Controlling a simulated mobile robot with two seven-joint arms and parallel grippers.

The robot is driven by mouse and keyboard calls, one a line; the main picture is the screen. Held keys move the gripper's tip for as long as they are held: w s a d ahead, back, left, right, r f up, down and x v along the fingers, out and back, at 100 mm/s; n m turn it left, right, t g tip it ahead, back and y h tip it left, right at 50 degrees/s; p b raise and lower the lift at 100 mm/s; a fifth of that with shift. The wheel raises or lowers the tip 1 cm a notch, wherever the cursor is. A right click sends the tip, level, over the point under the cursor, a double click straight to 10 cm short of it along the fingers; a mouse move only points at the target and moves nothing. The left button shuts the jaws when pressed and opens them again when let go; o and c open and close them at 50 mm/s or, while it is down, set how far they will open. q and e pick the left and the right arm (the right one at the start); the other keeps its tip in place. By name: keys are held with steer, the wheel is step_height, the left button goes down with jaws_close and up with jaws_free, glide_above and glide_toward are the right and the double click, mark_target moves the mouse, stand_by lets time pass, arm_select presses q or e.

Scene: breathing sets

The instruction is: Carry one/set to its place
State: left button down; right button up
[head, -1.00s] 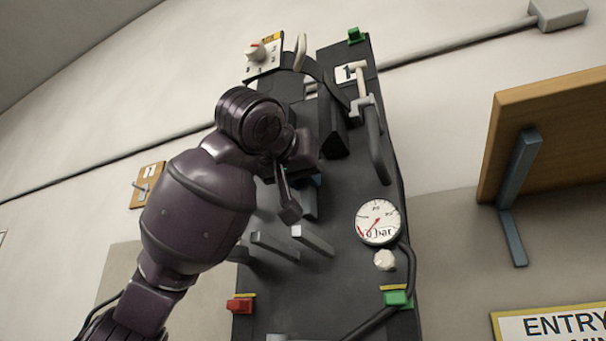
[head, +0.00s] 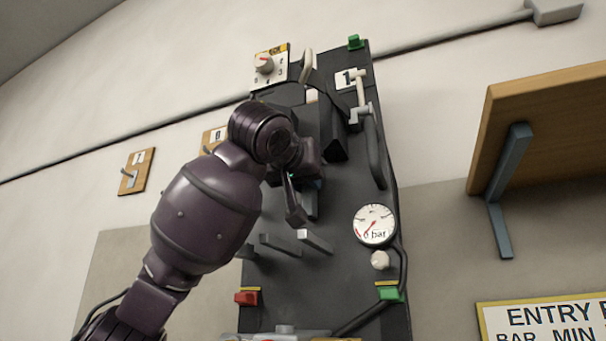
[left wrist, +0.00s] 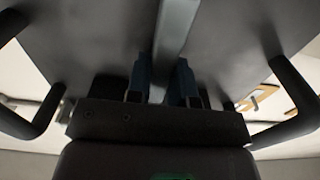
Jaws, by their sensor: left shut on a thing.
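The breathing set (head: 343,235) is a tall dark backplate with a "1" label, a round white gauge reading in bar, and a dark hose. It fills the middle of the head view, slightly tilted. My left gripper (head: 309,190) is at its upper-middle part, and my purple arm covers its left side. In the left wrist view my blue-grey fingers (left wrist: 163,80) are on either side of a pale grey bar (left wrist: 174,30) on the plate and are shut on it. The exact contact is partly hidden. My right gripper is not in view.
Two wooden plaques with hooks (head: 136,171) (head: 209,141) hang on the wall at left, the second partly hidden. A wooden shelf (head: 545,125) on a blue-grey bracket juts out at right, above an "ENTRY" sign (head: 545,318). Wall between set and shelf is bare.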

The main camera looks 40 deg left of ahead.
arm_select(q)
steer(key=shift+w+a+r, duration=0.15)
steer(key=shift+w+a, duration=0.05)
steer(key=shift+w, duration=0.45)
steer(key=shift+w+a, duration=0.15)
steer(key=shift+w, duration=0.55)
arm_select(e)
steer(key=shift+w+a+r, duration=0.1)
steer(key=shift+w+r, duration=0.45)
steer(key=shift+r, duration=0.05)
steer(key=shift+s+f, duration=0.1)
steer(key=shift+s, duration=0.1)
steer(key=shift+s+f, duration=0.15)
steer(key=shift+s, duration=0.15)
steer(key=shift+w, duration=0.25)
